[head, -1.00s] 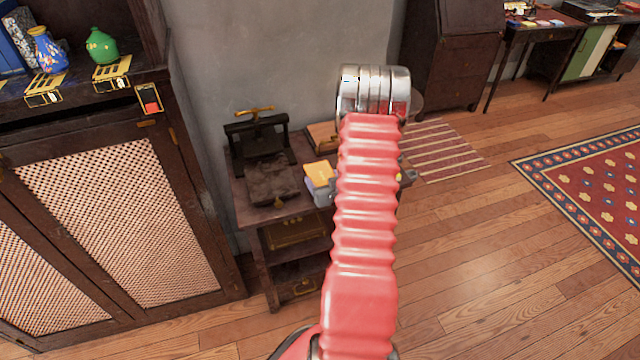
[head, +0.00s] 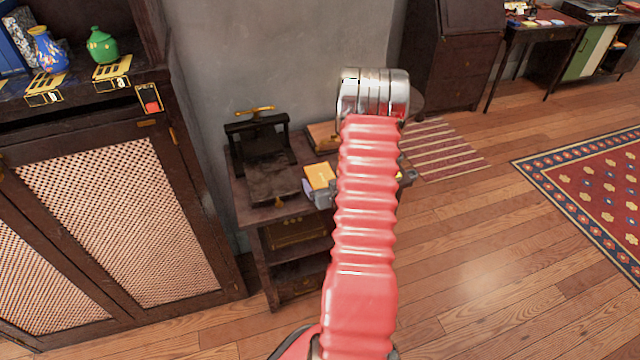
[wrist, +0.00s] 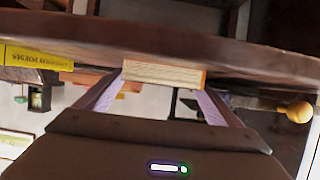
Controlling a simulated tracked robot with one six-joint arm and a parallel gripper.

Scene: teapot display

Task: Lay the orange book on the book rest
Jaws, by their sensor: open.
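The orange book (head: 319,176) lies near the front edge of a small dark side table, just left of my arm. In the wrist view its pages and thin orange cover edge (wrist: 163,74) show between my lilac fingertips. My gripper (wrist: 163,88) is open around that end of the book; I cannot tell whether the fingers touch it. In the head view my red arm hides most of the gripper. A dark press-like stand with a brass handle (head: 255,138) has a flat dark bed (head: 272,181) on the table. I cannot tell whether this is the book rest.
A yellow book (wrist: 35,60) lies close to the orange one. A brown box (head: 322,135) stands behind it. The table edge (wrist: 235,62) runs across the wrist view. A lattice-door cabinet (head: 115,225) stands at left.

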